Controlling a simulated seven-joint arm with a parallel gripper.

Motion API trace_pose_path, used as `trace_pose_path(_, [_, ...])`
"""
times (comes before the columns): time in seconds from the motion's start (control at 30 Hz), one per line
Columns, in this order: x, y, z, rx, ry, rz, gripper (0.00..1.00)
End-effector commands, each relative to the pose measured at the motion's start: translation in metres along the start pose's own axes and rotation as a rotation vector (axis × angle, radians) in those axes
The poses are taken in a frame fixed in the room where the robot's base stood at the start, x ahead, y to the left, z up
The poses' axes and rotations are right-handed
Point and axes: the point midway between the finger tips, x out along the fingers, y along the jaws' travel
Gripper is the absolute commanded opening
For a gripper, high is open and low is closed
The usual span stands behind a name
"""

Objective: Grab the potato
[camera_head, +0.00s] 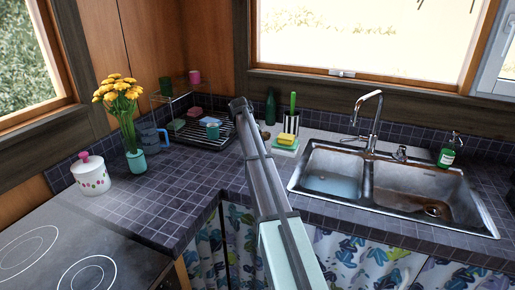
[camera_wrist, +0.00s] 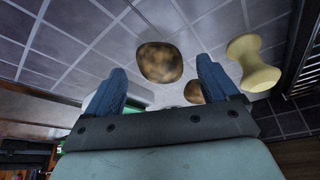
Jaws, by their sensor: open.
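A brown, mottled potato (camera_wrist: 160,62) lies on the dark tiled counter in the wrist view. A second rounded brown-and-pale thing (camera_wrist: 194,92) shows partly behind the right finger; I cannot tell if it is also a potato. My gripper (camera_wrist: 160,75) is open and empty, its two blue fingers apart, with the potato showing between and beyond the fingertips. In the head view my arm reaches over the counter and hides most of my gripper. A small brown thing (camera_head: 265,134) shows just right of the arm's end there.
A pale yellow spool-shaped thing (camera_wrist: 253,64) stands right of the potato in the wrist view. The dish rack (camera_head: 205,137) is left of my arm. A sponge stack (camera_head: 286,143), utensil holder (camera_head: 291,122) and sink (camera_head: 330,170) are right.

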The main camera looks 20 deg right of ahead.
Motion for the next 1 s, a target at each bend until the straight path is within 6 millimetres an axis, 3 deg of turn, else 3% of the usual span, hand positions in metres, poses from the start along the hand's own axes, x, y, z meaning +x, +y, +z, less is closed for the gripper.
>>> trace_pose_path(0.13, [0.0150, -0.0005, 0.0006, 0.000, -0.001, 0.001, 0.88])
trace_pose_path(0.37, [0.0160, -0.0007, 0.0007, 0.000, 0.000, 0.000, 0.88])
trace_pose_path(1.0, [0.0158, -0.0007, 0.0008, 0.000, 0.000, 0.000, 0.26])
